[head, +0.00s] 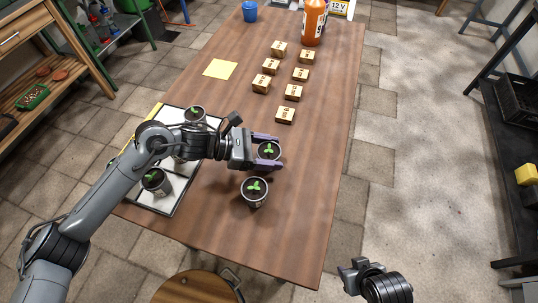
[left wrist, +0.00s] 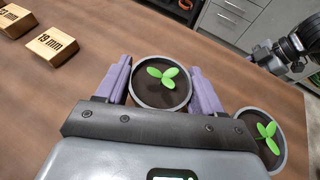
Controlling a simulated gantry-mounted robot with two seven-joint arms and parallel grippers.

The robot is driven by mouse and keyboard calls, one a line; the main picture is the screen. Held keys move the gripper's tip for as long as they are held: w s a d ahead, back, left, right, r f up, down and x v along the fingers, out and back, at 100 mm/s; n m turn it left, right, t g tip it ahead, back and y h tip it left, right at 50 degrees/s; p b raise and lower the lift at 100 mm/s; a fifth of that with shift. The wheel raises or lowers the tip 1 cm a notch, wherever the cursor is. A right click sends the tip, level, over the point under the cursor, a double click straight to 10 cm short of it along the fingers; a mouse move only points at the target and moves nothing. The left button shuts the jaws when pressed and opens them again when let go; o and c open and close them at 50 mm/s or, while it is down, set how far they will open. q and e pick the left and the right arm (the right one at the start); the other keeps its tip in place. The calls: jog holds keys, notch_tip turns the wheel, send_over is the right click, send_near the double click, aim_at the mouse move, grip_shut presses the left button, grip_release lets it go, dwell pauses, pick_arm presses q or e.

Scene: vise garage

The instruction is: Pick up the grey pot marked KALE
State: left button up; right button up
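A small grey pot (head: 269,151) with dark soil and a green seedling stands on the wooden table. My left gripper (head: 267,150) has its purple fingers on either side of it. In the left wrist view this pot (left wrist: 161,98) fills the space between the fingers, and I cannot tell whether they press on it. A second similar pot (head: 255,194) stands just nearer on the table. No lettering is readable on these pots, so I cannot tell which is KALE. My right gripper (head: 358,267) is low at the bottom right, off the table; its fingers are unclear.
A white gridded tray (head: 168,204) at the left holds more pots (head: 195,115), (head: 156,181), partly hidden by my left arm. Several wooden blocks (head: 285,115), a yellow note (head: 220,69), an orange bottle (head: 313,22) and a blue cup (head: 250,11) stand farther back. The table's right side is clear.

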pick_arm(q)
jog(key=c, duration=0.6)
jog(key=shift+o, duration=0.2)
jog(key=shift+r, duration=0.15)
